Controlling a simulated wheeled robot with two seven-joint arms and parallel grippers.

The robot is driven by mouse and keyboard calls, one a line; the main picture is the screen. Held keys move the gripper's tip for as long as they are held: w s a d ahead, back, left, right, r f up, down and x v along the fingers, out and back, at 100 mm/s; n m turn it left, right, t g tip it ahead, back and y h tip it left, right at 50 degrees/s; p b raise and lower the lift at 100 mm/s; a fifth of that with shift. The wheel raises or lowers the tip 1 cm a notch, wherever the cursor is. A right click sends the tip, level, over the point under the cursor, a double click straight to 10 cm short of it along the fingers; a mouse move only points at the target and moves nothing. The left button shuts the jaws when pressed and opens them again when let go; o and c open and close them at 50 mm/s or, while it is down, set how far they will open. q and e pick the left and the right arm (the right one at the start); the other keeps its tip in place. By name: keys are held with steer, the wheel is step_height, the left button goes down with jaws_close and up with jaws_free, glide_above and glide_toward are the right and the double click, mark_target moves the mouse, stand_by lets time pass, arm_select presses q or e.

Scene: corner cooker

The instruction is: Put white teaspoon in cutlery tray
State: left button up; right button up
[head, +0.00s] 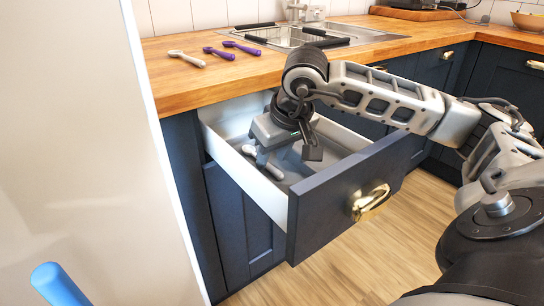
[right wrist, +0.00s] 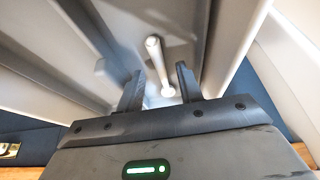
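A white teaspoon (head: 264,162) lies in the grey cutlery tray (head: 296,172) inside the open drawer. In the right wrist view the teaspoon (right wrist: 154,58) lies lengthwise in one tray compartment, and its near end is between my fingers. My right gripper (head: 285,150) reaches down into the drawer above the tray. In the right wrist view its two fingers (right wrist: 160,92) are apart, with gaps beside the spoon's end. My left gripper is not in view.
A pale spoon (head: 187,58) and two purple spoons (head: 220,53) (head: 242,47) lie on the wooden counter (head: 205,85). The drawer front (head: 340,195) with its brass handle (head: 371,203) stands out over the floor. A blue rounded object (head: 60,285) shows at lower left.

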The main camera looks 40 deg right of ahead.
arm_select(q)
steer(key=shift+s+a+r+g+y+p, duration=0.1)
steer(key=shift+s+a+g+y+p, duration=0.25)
steer(key=shift+p, duration=0.75)
arm_select(e)
steer(key=v, duration=1)
steer(key=shift+r, duration=0.25)
